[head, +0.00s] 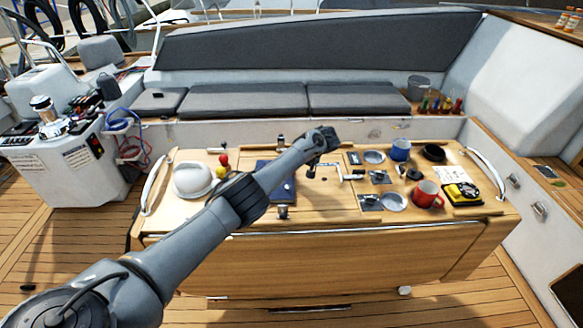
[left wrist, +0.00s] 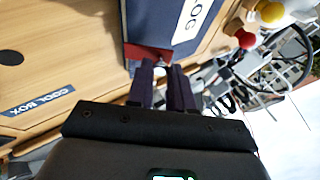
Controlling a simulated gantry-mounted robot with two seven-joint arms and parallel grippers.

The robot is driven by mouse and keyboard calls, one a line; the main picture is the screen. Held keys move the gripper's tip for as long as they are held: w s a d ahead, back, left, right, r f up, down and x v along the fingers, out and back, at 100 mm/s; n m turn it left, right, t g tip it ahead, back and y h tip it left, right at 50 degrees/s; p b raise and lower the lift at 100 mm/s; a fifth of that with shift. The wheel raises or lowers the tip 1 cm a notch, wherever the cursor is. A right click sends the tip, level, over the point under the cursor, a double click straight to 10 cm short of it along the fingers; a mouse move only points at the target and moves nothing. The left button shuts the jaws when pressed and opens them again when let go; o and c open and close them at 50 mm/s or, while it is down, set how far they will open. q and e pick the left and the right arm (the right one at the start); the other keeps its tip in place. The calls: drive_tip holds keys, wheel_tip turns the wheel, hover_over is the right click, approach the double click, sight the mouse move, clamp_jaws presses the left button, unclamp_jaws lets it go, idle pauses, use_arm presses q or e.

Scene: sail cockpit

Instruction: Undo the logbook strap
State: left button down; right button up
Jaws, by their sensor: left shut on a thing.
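The logbook (head: 284,190) is dark blue and lies on the table, partly hidden behind my left arm in the head view. The left wrist view shows its blue cover (left wrist: 150,22) with a white LOG label (left wrist: 192,18) and a red strip (left wrist: 146,52) at its near edge. My left gripper (left wrist: 167,66) has its dark fingers close together at this red edge. It is shut on what seems to be the strap there; the fingers hide most of it. In the head view the left gripper (head: 313,166) is just right of the logbook. My right gripper is not in view.
A white helmet (head: 192,180) and red and yellow balls (head: 222,166) are left of the logbook. A COOL BOX label (left wrist: 38,101) marks the tabletop.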

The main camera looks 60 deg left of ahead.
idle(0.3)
use_arm(q)
drive_tip(key=c, duration=1)
unclamp_jaws()
drive_tip(key=shift+w+r, duration=0.1)
drive_tip(key=shift+d+r, duration=0.2)
drive_tip(key=shift+d, duration=0.05)
drive_tip(key=p+v, duration=0.1)
drive_tip(key=v, duration=0.9)
drive_tip(key=shift+w, duration=0.1)
